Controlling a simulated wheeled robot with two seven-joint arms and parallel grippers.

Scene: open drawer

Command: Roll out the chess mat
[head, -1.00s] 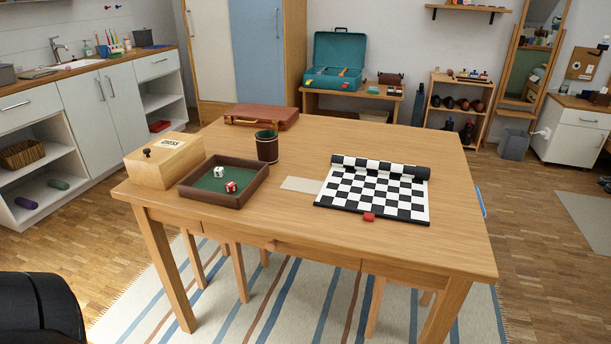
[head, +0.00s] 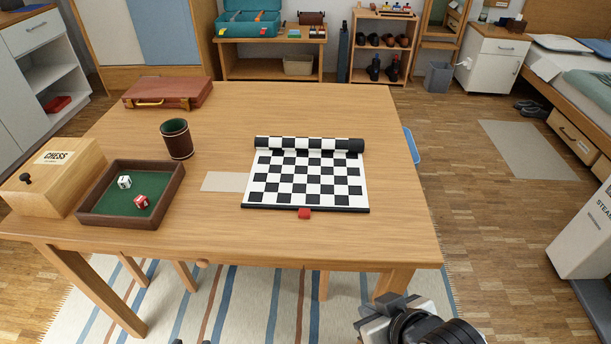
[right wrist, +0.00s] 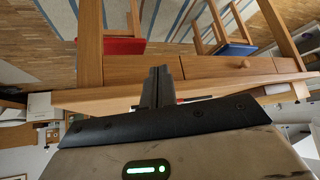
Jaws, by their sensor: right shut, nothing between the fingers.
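The chess mat (head: 306,183) lies on the wooden table, its black-and-white checks mostly spread flat. A roll (head: 310,144) remains along its far edge, with a dark end at the right. My right gripper (head: 392,300) is in front of the table's near edge, low and to the right, away from the mat. In the right wrist view its fingers (right wrist: 158,76) are together and empty. Small dark tips at the bottom edge of the head view may be my left gripper; their state is unclear.
A pale card (head: 224,181) lies left of the mat. Further left are a dice tray (head: 86,219), a dice cup (head: 177,140), a wooden chess box (head: 38,192) and a brown case (head: 160,93). The table (head: 350,107) is clear behind the mat and to its right.

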